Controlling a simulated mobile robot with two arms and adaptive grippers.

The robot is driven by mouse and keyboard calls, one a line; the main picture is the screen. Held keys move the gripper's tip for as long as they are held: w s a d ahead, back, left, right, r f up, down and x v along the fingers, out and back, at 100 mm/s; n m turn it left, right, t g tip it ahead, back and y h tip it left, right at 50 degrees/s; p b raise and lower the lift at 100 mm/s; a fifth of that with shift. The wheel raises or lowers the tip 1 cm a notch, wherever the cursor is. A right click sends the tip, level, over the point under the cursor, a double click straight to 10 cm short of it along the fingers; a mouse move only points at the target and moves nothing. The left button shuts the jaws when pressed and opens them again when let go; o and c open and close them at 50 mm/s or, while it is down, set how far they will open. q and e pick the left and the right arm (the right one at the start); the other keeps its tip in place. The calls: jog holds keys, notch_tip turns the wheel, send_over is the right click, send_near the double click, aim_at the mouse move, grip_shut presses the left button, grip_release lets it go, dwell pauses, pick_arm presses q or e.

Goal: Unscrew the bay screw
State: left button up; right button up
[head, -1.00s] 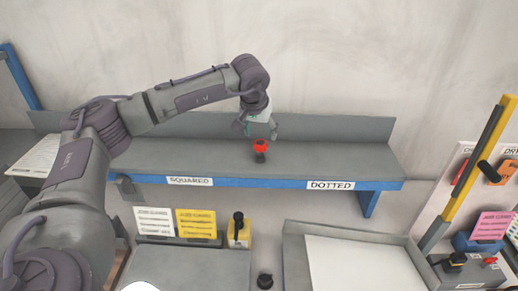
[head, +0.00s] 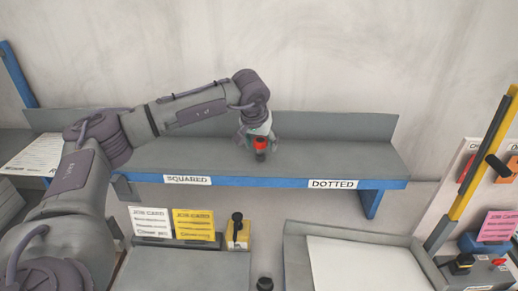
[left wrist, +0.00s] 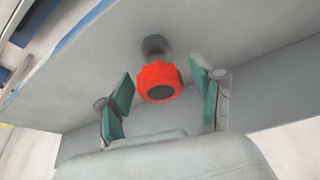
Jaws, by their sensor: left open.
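The bay screw (head: 260,144) has a red knob on a dark stem and stands upright on the grey shelf (head: 330,158), between the SQUARED and DOTTED labels. In the left wrist view the red knob (left wrist: 159,82) has a dark centre, with its dark base behind it on the shelf. My left gripper (head: 259,142) is right at the knob, reaching down from above. In the left wrist view its teal-padded fingers (left wrist: 163,98) are open, one on each side of the knob, with gaps showing. My right gripper is out of view.
The shelf has a back wall and a blue front edge with SQUARED (head: 187,180) and DOTTED (head: 333,184) labels. Below are job cards (head: 193,224), a yellow block with a black lever (head: 238,232), a dark knob (head: 265,284) and a grey tray with a white sheet (head: 365,265).

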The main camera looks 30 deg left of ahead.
pick_arm(q)
jog(key=shift+c, duration=0.2)
jog(key=c, duration=1.2)
jog(key=n+y, duration=0.1)
jog(key=n, duration=0.2)
jog(key=shift+n+g, duration=0.3)
jog(key=n+y, duration=0.1)
jog(key=n, duration=0.2)
jog(key=shift+g, duration=0.4)
